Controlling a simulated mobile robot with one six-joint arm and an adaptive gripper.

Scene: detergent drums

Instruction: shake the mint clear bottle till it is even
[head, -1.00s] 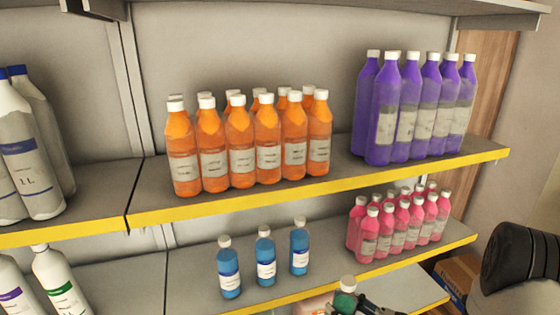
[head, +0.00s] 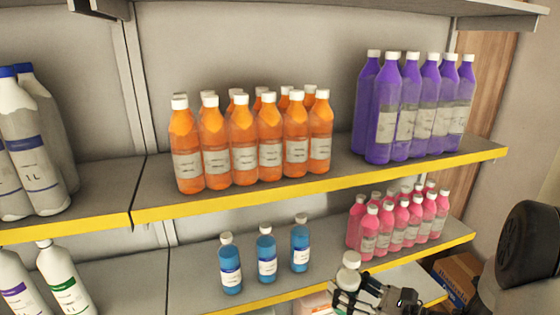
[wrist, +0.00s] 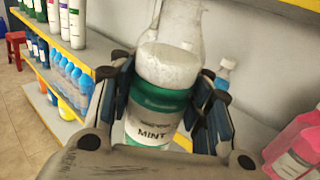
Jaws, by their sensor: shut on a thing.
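The mint clear bottle (wrist: 168,68) is in my gripper, neck up in the wrist view. Its green and white label reads MINT. Above the label, pale whitish contents fill the bottle to a visible top line, with clear empty space over it. The label hides the contents lower down, so I cannot tell whether they are even throughout. My gripper (wrist: 165,98) is shut around the bottle's labelled middle, one finger on each side. In the head view, the bottle's white cap (head: 351,259) and pale upper part show at the bottom, beside my gripper (head: 372,296).
Blue bottles (head: 267,254) and pink bottles (head: 398,226) stand on the lower shelf (head: 195,285), close behind my gripper. Orange bottles (head: 244,150) and purple bottles (head: 400,125) fill the shelf above. A cardboard box (head: 458,276) stands at lower right.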

